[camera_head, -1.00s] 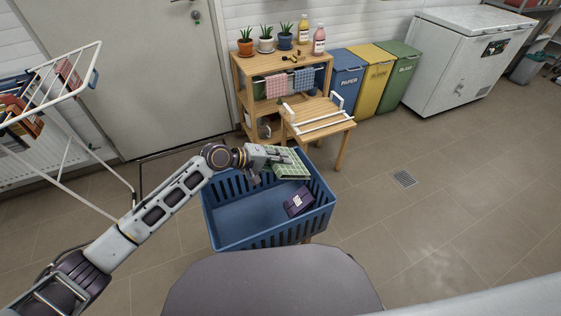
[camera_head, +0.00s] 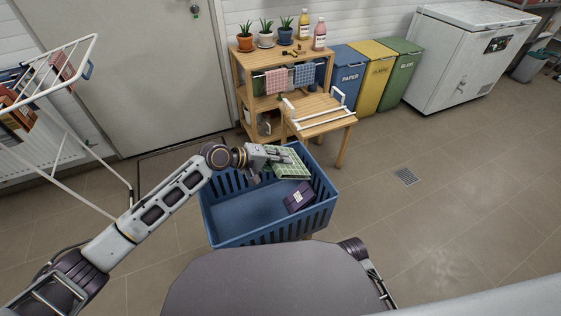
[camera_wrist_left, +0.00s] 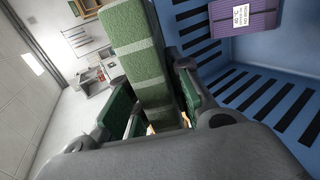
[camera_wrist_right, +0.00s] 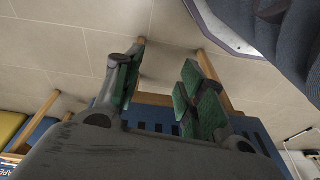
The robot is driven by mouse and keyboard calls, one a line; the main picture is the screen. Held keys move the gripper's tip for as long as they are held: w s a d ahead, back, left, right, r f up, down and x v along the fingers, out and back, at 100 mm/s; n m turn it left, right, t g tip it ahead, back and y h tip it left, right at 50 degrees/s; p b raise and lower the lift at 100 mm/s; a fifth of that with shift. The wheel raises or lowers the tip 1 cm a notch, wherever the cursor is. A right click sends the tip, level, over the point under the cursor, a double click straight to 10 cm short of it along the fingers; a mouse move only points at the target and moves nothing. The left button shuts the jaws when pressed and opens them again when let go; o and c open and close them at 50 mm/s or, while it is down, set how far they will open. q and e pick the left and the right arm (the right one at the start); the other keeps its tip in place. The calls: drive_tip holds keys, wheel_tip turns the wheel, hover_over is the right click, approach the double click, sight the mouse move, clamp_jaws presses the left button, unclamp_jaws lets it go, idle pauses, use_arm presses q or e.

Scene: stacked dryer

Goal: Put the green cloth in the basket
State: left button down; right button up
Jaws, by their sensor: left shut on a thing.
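The green checked cloth (camera_head: 289,169) is over the back right part of the blue basket (camera_head: 222,227). My left gripper (camera_head: 283,155) is shut on the cloth above the basket's back side. In the left wrist view the folded green cloth (camera_wrist_left: 140,55) passes between the fingers, with the basket (camera_wrist_left: 265,88) to its right. I cannot tell whether the cloth touches the basket. My right gripper (camera_wrist_right: 163,82) shows open and empty in the right wrist view, with the basket wall beyond it. Its fingers are not visible in the head view.
A dark purple folded item (camera_head: 299,198) with a white label lies in the basket's right side. A wooden shelf (camera_head: 242,85) with plants and bottles stands behind. A white drying rack (camera_head: 62,150) is at left. Bins and a white freezer (camera_head: 455,65) stand back right.

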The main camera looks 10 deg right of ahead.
use_arm(q)
drive_tip(key=shift+f+b, duration=0.85)
drive_tip(key=shift+f, duration=0.1)
drive_tip(key=shift+f+b, duration=2.2)
drive_tip(key=shift+b, duration=0.3)
use_arm(e)
drive_tip(key=shift+w+a+r+t+y, duration=0.4)
drive_tip(key=shift+a+r+t, duration=0.1)
drive_tip(key=shift+a+r, duration=0.15)
drive_tip(key=shift+w+a+r+t+y, duration=0.35)
drive_tip(key=shift+a+r+t, duration=0.15)
drive_tip(key=shift+a, duration=0.2)
use_arm(q)
drive_tip(key=c, duration=1.2)
unclamp_jaws()
use_arm(e)
drive_tip(key=shift+s+f, duration=0.1)
drive_tip(key=shift+s, duration=0.05)
